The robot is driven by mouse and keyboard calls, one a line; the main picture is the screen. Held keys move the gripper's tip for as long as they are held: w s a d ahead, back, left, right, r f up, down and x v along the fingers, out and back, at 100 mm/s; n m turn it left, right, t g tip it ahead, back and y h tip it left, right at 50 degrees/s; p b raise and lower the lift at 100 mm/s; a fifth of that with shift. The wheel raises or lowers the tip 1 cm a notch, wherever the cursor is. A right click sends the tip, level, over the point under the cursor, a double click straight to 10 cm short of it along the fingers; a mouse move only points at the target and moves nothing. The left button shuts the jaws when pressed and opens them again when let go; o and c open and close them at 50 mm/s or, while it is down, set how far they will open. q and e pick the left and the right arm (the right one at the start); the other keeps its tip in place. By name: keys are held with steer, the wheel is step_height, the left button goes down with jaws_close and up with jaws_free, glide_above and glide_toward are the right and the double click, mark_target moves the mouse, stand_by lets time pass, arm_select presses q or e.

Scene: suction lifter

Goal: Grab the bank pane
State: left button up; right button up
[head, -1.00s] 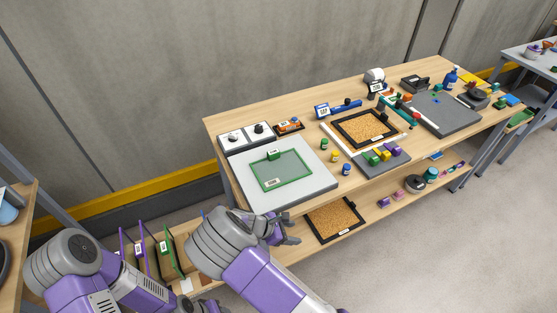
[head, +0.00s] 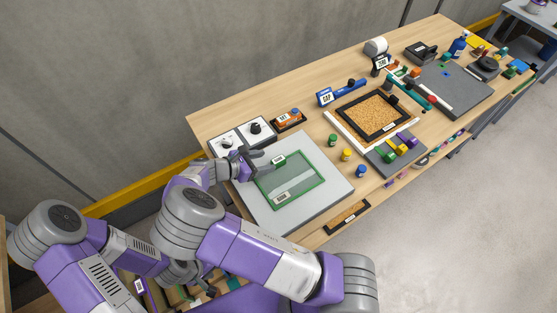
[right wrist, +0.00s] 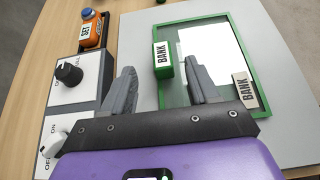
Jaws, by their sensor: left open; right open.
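The bank pane (head: 292,178) is a clear sheet in a green frame, lying flat on a pale grey board. A green block labelled BANK (right wrist: 163,58) stands on its edge, and a second BANK label (right wrist: 245,90) sits at another edge. My right gripper (head: 262,165) is open and empty at the pane's left edge, beside the green block. In the right wrist view its fingers (right wrist: 160,85) are spread, with the block ahead between them. One finger overlaps the pane in that view. My left gripper (head: 206,288) is low at the bench's front left, partly hidden by my right arm.
A black-framed cork pane (head: 374,113) lies beyond.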

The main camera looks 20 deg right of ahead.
mark_target(278, 160)
steer(key=x, duration=0.7)
steer(key=shift+s+d+f, duration=0.1)
steer(key=shift+s, duration=0.05)
jaws_close()
